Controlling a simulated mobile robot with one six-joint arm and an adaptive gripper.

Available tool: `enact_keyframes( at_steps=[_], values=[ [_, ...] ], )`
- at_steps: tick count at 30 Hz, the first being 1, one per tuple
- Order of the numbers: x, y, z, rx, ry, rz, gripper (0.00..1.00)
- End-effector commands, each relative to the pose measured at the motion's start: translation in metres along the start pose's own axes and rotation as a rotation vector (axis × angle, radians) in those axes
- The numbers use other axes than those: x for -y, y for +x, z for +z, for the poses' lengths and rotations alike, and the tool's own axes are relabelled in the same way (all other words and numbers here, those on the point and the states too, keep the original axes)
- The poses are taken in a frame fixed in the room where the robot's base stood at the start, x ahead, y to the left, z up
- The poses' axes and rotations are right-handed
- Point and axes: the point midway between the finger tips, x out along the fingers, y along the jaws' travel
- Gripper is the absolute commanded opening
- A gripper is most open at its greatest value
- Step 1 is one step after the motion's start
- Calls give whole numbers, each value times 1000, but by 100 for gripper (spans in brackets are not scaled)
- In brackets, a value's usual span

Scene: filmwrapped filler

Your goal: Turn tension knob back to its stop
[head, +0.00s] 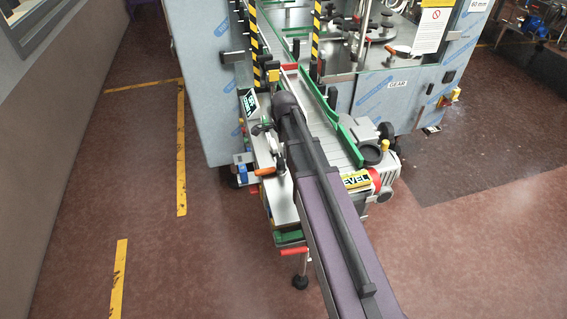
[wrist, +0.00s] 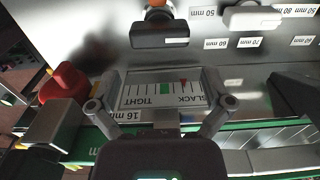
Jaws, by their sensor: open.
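In the wrist view my gripper (wrist: 163,98) is open, with one finger on each side of a white scale plate (wrist: 145,92). The plate reads TIGHT and SLACK upside down. It has a green band near its middle and a red pointer toward the SLACK end. No object shows clearly between the fingers. A red knob (wrist: 66,82) stands left of the left finger, and a black handle (wrist: 160,35) with an orange part lies beyond the plate. I cannot tell which part is the tension knob. In the head view my arm hides the area around the gripper.
The conveyor (head: 333,140) with green rails (head: 345,135) runs to the film-wrapped machine (head: 203,75). An orange-ended lever (head: 265,171) sits left of my arm. A white block (wrist: 250,18) and size labels lie beyond the plate. Floor left of the machine is clear.

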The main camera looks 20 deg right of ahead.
Motion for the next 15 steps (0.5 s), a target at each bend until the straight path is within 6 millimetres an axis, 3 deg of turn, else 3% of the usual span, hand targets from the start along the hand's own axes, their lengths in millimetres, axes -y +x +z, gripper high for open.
enact_keyframes(
  at_steps=[15],
  values=[
    [0,42,0,0,0,0,100]
  ],
)
